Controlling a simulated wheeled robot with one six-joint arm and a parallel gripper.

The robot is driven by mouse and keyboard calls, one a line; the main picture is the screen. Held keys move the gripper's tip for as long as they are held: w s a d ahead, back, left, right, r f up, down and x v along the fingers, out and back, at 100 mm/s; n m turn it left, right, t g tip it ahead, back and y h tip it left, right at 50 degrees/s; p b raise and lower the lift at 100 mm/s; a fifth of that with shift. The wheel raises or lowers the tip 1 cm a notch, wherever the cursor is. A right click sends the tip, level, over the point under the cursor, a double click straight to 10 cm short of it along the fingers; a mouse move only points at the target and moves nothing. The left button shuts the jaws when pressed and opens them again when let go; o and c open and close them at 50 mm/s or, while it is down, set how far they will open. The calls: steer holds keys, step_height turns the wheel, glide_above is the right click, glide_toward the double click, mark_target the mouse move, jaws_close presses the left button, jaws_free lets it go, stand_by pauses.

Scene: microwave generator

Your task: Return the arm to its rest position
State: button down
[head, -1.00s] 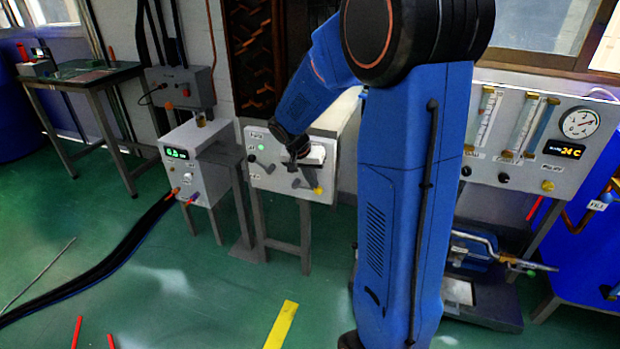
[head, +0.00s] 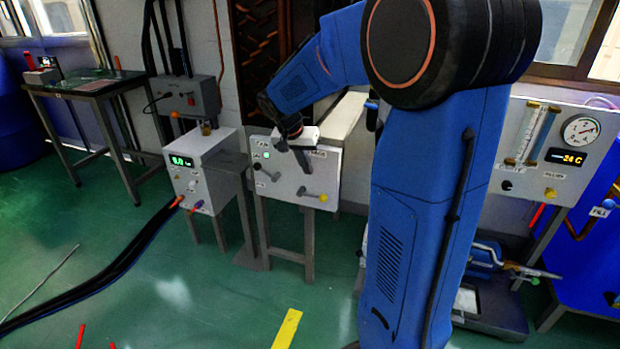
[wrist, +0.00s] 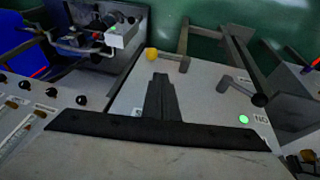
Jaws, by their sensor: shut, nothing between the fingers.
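My blue arm fills the middle and right of the head view, bent at a large elbow joint. My gripper (head: 304,163) is at its end, in front of the upper part of a white control panel (head: 282,187). In the wrist view the dark fingers of my gripper (wrist: 160,78) are together and empty, over the panel face. The panel has a yellow-ended lever (head: 323,197), a black-knobbed lever (head: 258,167) and a lit green lamp (wrist: 243,119). I cannot tell the exact gap between fingers and panel.
A white box with a green display (head: 187,177) stands left of the panel, with thick black hoses (head: 130,257) on the floor. A gauge panel (head: 540,150) and a blue tank (head: 590,275) are at the right. Green floor (head: 190,305) lies open in front.

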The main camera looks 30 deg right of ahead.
steer(key=s+a+r+n+t+y, duration=0.1)
steer(key=s+a+r+n, duration=0.2)
steer(key=s+a, duration=0.35)
steer(key=s+a+r+n+t+y, duration=0.1)
steer(key=s+a+r+n, duration=0.15)
steer(key=s, duration=0.75)
steer(key=s+a+f+n+y, duration=0.1)
steer(key=s+a+f+n, duration=0.1)
steer(key=s, duration=0.4)
steer(key=s+a+f+n+t+y, duration=0.1)
steer(key=s+a+n, duration=0.2)
steer(key=s, duration=0.4)
steer(key=shift+s+a+f+t, duration=0.25)
steer(key=shift+a+f+t, duration=0.1)
steer(key=shift+a, duration=0.2)
steer(key=shift+d, duration=0.15)
